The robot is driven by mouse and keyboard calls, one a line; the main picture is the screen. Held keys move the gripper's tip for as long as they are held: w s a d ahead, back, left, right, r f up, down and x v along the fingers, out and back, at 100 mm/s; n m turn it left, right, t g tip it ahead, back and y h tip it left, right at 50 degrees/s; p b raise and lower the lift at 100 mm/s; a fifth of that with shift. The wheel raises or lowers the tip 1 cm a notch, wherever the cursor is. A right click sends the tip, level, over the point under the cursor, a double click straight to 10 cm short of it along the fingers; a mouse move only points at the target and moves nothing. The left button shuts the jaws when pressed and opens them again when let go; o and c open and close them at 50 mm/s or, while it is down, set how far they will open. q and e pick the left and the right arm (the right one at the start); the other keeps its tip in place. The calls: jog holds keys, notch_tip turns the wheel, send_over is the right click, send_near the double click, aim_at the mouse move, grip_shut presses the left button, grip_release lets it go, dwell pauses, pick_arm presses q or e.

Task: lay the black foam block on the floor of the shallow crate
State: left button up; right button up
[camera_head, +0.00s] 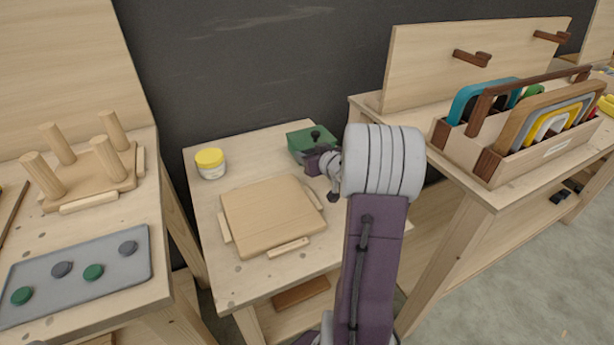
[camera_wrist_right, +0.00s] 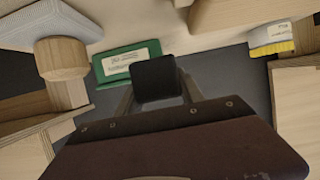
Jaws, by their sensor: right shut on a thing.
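The black foam block (camera_wrist_right: 155,79) is a dark square piece between the two fingers of my right gripper (camera_head: 317,155) in the right wrist view. My right gripper is shut on it and reaches in over the back right corner of the middle table. The green shallow crate (camera_head: 296,144) stands at that corner in the head view, close to the gripper and partly hidden by it. In the right wrist view the crate (camera_wrist_right: 128,60) shows a white label, just beyond the block. I cannot tell whether the block touches the crate. My left gripper is not in view.
A wooden board (camera_head: 270,212) and a yellow-lidded jar (camera_head: 210,163) are on the middle table (camera_head: 245,153). A pegged wooden piece (camera_head: 85,172) and a grey tray (camera_head: 75,292) are on the left bench. A tool tote (camera_head: 478,154) stands on the right bench.

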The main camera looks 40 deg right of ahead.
jog(key=shift+a+f, duration=0.2)
jog(key=shift+a, duration=0.15)
notch_tip(320, 180, down, 4)
jog(key=b, duration=0.2)
jog(key=shift+f+b, duration=0.15)
jog(key=shift+b, duration=0.25)
jog(key=shift+r, duration=0.2)
jog(key=shift+f, duration=0.15)
jog(key=o, duration=1)
